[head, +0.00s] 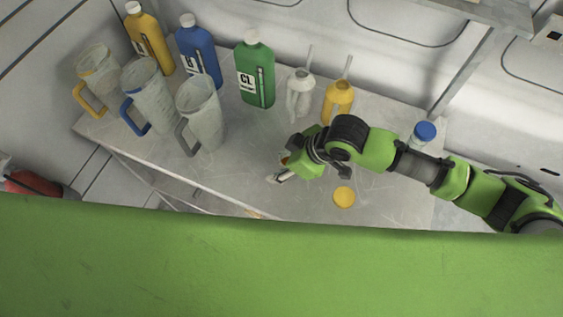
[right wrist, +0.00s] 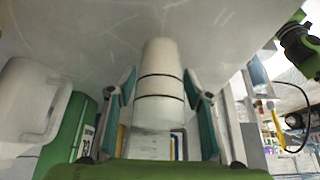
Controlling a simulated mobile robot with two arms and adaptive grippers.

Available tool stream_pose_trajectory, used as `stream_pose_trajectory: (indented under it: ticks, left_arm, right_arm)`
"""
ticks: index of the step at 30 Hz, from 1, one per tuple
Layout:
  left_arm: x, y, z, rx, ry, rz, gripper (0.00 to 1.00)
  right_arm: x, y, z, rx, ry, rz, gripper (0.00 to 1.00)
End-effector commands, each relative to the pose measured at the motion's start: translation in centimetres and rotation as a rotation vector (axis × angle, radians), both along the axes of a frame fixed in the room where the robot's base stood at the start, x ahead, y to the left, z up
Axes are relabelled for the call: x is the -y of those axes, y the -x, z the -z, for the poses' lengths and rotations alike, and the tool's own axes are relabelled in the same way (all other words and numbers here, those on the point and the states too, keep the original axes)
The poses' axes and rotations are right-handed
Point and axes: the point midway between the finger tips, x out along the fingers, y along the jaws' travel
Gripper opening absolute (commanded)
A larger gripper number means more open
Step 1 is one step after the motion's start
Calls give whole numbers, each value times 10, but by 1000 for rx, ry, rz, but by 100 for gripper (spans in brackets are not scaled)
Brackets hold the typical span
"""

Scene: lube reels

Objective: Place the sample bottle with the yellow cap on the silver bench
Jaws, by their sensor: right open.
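A white cylindrical bottle with two dark bands (right wrist: 160,85) stands between the spread fingers of my right gripper (right wrist: 158,100) in the right wrist view. Clear gaps show at both sides of it. Its cap is not visible there. In the head view my right gripper (head: 283,172) is low over the silver bench (head: 240,180), near its front edge, and mostly hides what is between its fingers. A small orange-yellow patch shows beside it. A round yellow disc (head: 343,197) lies to its right; no bottle body shows under it. My left gripper is out of view.
Jugs (head: 200,115) stand at the left of the bench. Yellow, blue and green bottles (head: 255,75) stand behind, with white (head: 300,93) and yellow (head: 338,101) spouted containers. A blue-capped bottle (head: 425,131) stands behind my right arm.

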Motion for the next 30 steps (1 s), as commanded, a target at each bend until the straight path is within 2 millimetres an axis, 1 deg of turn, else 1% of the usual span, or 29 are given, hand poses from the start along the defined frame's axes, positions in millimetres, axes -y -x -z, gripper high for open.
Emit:
stream_pose_trajectory:
  ticks: [5,8,15,19,24,30]
  left_arm:
    - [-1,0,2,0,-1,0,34]
    - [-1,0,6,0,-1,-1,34]
    - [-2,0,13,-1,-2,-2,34]
    - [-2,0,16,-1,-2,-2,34]
    - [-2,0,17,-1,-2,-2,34]
    - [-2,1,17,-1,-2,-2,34]
  right_arm:
    - [5,1,-12,2,-2,0,47]
    - [13,4,-26,4,-2,-2,47]
    - [38,12,-72,5,-1,0,47]
    - [48,16,-91,3,-1,1,47]
    - [55,20,-105,1,-1,0,47]
    - [56,21,-107,-1,0,0,47]
